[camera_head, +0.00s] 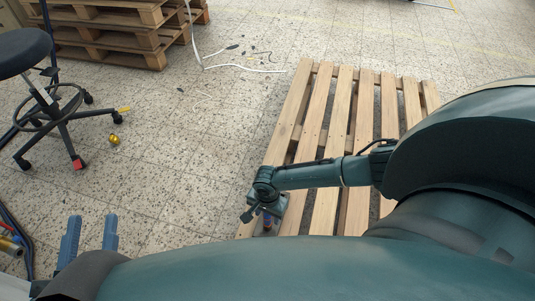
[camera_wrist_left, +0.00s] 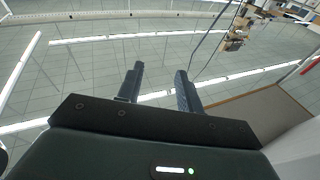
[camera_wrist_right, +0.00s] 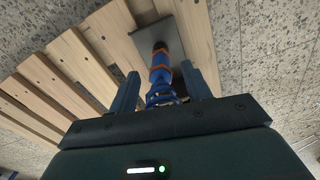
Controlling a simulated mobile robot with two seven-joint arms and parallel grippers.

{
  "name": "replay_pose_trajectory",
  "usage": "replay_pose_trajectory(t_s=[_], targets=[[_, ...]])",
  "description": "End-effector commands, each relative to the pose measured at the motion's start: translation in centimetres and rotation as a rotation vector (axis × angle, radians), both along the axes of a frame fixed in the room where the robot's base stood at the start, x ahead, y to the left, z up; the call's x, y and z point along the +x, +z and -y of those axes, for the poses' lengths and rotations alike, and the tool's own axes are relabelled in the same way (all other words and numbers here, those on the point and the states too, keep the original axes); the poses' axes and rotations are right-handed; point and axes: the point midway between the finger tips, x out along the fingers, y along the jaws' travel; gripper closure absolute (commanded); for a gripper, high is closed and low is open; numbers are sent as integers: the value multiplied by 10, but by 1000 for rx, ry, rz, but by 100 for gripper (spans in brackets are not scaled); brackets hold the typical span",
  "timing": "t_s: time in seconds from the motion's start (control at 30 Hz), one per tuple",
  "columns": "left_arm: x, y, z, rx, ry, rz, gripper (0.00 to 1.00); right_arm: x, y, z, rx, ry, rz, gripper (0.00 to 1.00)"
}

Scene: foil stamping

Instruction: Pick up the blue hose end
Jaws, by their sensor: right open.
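The blue hose end (camera_wrist_right: 160,72), with orange bands, lies between the two fingers of my right gripper (camera_wrist_right: 160,76) in the right wrist view. The gripper is open around it, and gaps show on both sides. The hose end's far part is over a dark grey plate (camera_wrist_right: 144,42) on the pallet. In the head view my right gripper (camera_head: 266,211) is low over the pallet's near left corner, where a small part of the hose end (camera_head: 267,224) shows beneath it. My left gripper (camera_head: 90,222) is open and empty at the lower left; it also shows in the left wrist view (camera_wrist_left: 160,72).
The wooden pallet (camera_head: 339,110) lies on the speckled tile floor. A black stool (camera_head: 52,108) stands at left, with a small yellow object (camera_head: 114,140) near it. Stacked pallets (camera_head: 112,30) and a white cable (camera_head: 245,68) are farther back.

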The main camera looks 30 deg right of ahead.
Motion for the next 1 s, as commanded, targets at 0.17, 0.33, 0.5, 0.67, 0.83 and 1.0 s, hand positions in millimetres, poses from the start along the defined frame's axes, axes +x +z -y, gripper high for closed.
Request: replay_pose_trajectory(t_s=[0.17,0.33,0.5,0.67,0.83,1.0], targets=[[1,0,3,-49,-27,23,64,1,-30,1,-1,-1,0,51],[1,4,4,-62,-35,29,64,1,-34,1,0,0,4,51],[1,5,4,-62,-34,29,64,1,-33,1,0,0,2,51],[1,5,4,-62,-34,30,64,1,-33,1,0,0,2,64],[1,5,4,-62,-34,30,64,1,-33,1,0,0,2,78],[1,5,4,-62,-34,30,64,1,-33,1,0,0,2,92]])
